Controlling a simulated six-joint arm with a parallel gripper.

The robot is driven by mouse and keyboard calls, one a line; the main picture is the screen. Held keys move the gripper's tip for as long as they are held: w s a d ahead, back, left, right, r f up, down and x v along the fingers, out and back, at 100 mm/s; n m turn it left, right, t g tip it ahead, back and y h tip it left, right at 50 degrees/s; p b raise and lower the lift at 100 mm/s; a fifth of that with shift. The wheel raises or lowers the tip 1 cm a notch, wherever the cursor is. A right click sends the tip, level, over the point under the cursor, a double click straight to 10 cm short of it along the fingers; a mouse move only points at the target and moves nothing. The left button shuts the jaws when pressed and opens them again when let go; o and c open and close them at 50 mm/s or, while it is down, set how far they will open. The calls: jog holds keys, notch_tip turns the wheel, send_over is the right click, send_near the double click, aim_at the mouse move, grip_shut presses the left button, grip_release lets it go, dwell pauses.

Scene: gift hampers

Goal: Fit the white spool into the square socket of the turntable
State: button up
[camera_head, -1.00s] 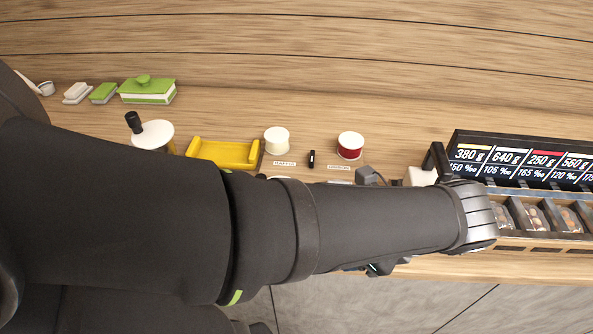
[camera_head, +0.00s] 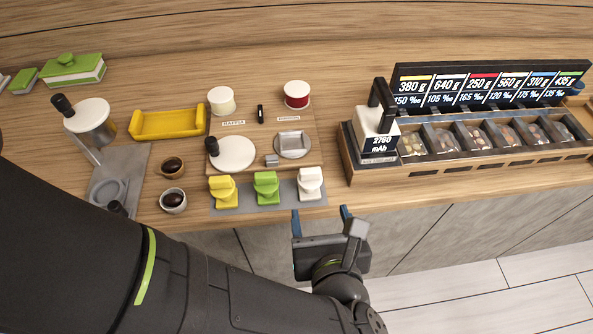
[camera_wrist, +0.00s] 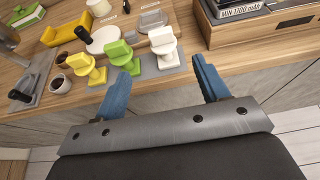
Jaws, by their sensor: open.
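The white spool (camera_head: 310,183) stands at the right end of a row on a grey strip, beside a green spool (camera_head: 266,187) and a yellow spool (camera_head: 222,191). It also shows in the wrist view (camera_wrist: 162,42), ahead between my fingers. My gripper (camera_head: 321,212) is open and empty, with blue fingers pointing at the white spool, just in front of the counter edge. It is apart from the spool.
A white disc with a black knob (camera_head: 233,153) sits left of the turntable. A cream roll (camera_head: 221,100) and a red roll (camera_head: 296,95) stand behind. A white block with a black handle (camera_head: 376,120) and a compartment rack (camera_head: 480,160) are on the right.

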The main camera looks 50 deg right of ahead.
aim_at(311, 175)
jog(key=x, duration=1)
jog(key=shift+a, duration=0.1)
jog(key=shift+x, duration=3.4)
jog(key=shift+s, duration=0.15)
jog(key=shift+c, duration=0.5)
jog(key=c, duration=1.3)
jog(key=shift+o, duration=0.2)
jog(key=shift+r, duration=0.1)
